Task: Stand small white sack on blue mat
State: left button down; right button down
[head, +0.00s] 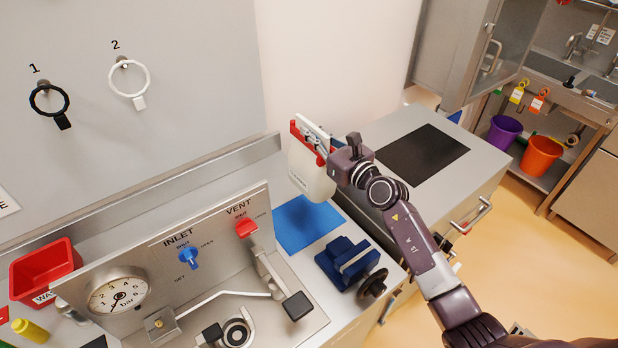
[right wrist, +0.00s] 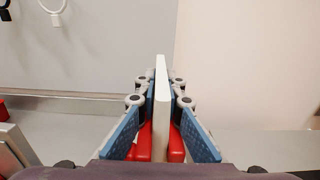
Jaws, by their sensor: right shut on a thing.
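The small white sack (head: 311,178) hangs upright, slightly tilted, from my right gripper in the head view. A red and white clip or bar (head: 312,140) runs along its top. My right gripper (head: 324,143) is shut on this top part. In the right wrist view the blue-padded fingers (right wrist: 160,100) press on a thin white upright piece (right wrist: 161,110), with red parts (right wrist: 143,143) below. The blue mat (head: 300,228) lies flat on the counter, partly behind the sack's bottom, which appears above its far edge. My left gripper is not in view.
A blue vise-like fixture (head: 347,262) stands right of the mat. The steel panel with the red vent handle (head: 246,227) stands to its left. A red bin (head: 45,272) is at far left. A dark plate (head: 424,155) lies on the right counter.

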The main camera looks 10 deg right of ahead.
aim_at(311, 157)
jog(key=shift+d+f, duration=0.1)
jog(key=shift+f, duration=0.6)
jog(key=f+b, duration=0.4)
jog(key=f, duration=0.3)
jog(key=shift+w+f+b, duration=0.1)
jog(key=shift+w+b, duration=0.1)
jog(key=shift+b, duration=0.15)
jog(key=shift+f+b, duration=1.65)
jog(key=shift+f, duration=0.65)
jog(key=shift+r, duration=0.1)
jog(key=shift+f, duration=0.25)
jog(key=c, duration=2)
grip_release()
jog(key=shift+s, duration=0.1)
jog(key=shift+c, duration=0.2)
